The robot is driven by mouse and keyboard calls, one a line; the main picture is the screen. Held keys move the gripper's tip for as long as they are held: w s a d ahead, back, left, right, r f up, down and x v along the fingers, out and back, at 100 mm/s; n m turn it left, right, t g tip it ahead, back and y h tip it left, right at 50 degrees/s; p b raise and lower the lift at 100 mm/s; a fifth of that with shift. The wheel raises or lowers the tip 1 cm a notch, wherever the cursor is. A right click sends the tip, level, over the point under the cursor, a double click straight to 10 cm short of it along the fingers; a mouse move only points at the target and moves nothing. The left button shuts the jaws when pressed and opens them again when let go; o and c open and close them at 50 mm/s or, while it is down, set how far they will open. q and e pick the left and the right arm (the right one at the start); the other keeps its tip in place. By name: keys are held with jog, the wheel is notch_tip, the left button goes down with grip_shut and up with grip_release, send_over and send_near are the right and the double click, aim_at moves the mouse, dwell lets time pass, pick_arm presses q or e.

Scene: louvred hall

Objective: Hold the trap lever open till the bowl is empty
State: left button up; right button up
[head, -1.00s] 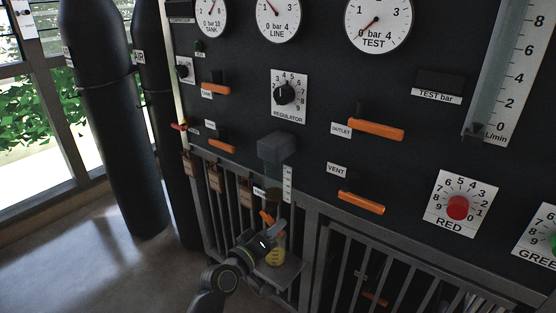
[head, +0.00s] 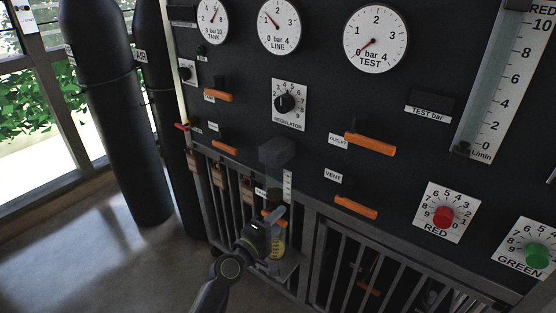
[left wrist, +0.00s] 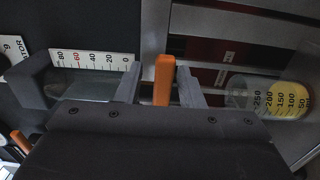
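The trap hangs on the dark panel as a dark block (head: 277,151) with a see-through bowl (left wrist: 88,88) and a white scale (head: 288,185) beside it. The bowl looks clear grey, with no yellow I can make out. The orange trap lever (left wrist: 164,82) stands between the fingers of my left gripper (left wrist: 160,84). A gap shows on the lever's left side, so the fingers are apart around it. In the head view my left gripper (head: 274,218) is below the trap and partly hides the lever. A beaker (left wrist: 275,95) under it holds yellow liquid. My right gripper is out of view.
Other orange levers, such as the outlet (head: 370,144) and vent (head: 356,208) handles, stick out to the right. The beaker stands on a small shelf (head: 290,264). Barred grilles (head: 345,265) lie below. Dark cylinders (head: 120,130) stand at left, with open floor before them.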

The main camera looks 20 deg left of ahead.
pick_arm(q)
jog(key=shift+o, duration=0.5)
jog(key=shift+s+f, duration=0.15)
jog(key=v, duration=0.6)
jog(key=shift+s, duration=0.4)
jog(key=b+v, duration=0.3)
jog(key=v, duration=1.4)
jog(key=shift+s+a+b, duration=0.15)
jog(key=shift+s+b, duration=0.05)
jog(key=shift+b, duration=0.1)
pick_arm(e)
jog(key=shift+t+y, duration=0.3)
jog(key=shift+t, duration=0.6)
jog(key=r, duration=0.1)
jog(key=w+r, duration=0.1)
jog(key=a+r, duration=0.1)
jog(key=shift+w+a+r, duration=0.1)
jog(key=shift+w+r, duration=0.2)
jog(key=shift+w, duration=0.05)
